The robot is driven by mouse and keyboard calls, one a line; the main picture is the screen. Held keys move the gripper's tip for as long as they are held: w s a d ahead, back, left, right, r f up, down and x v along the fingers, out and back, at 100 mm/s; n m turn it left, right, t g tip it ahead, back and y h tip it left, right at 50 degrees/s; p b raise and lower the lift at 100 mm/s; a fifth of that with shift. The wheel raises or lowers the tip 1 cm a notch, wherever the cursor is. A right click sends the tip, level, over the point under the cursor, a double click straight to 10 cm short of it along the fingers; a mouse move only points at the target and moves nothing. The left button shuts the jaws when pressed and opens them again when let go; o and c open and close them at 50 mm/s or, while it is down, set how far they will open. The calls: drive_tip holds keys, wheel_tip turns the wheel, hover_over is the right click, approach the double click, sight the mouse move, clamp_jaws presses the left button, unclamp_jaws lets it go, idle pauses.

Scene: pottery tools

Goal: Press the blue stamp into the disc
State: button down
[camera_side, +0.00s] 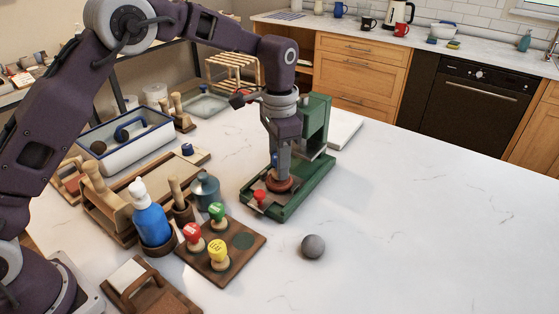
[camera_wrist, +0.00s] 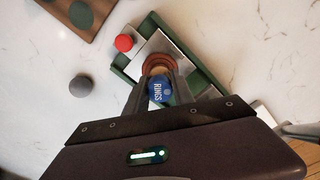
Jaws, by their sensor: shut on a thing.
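The blue stamp (camera_wrist: 157,90), with white lettering that reads RINGS on its top, is between the fingers of my gripper (camera_wrist: 160,88). In the side view only a bit of blue (camera_side: 274,159) shows between the fingers of my gripper (camera_side: 279,165). The reddish-brown clay disc (camera_side: 280,185) lies on the plate of the green fixture (camera_side: 298,199), directly under the stamp. It also shows in the wrist view (camera_wrist: 157,61), partly hidden by the stamp. The stamp looks upright and very low over the disc; whether they touch is hidden.
A red knob (camera_side: 260,196) sits at the fixture's front end, and its green column (camera_side: 316,122) stands close behind my gripper. A brown board (camera_side: 222,262) holds green, red and yellow stamps and one empty round spot. A grey ball (camera_side: 313,246) lies on the open counter.

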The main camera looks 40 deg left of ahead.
drive_tip(key=shift+f, duration=0.55)
idle(0.5)
drive_tip(key=shift+r, duration=3.1)
drive_tip(key=shift+r, duration=0.15)
wheel_tip(320, 180, up, 4)
drive_tip(key=shift+r, duration=0.2)
drive_tip(key=shift+s+d+r, duration=0.2)
drive_tip(key=shift+s+r, duration=0.1)
drive_tip(key=shift+s, duration=0.2)
drive_tip(key=s+d, duration=0.2)
drive_tip(key=s, duration=1.3)
drive_tip(key=shift+m, duration=0.4)
drive_tip(key=shift+f, duration=7.15)
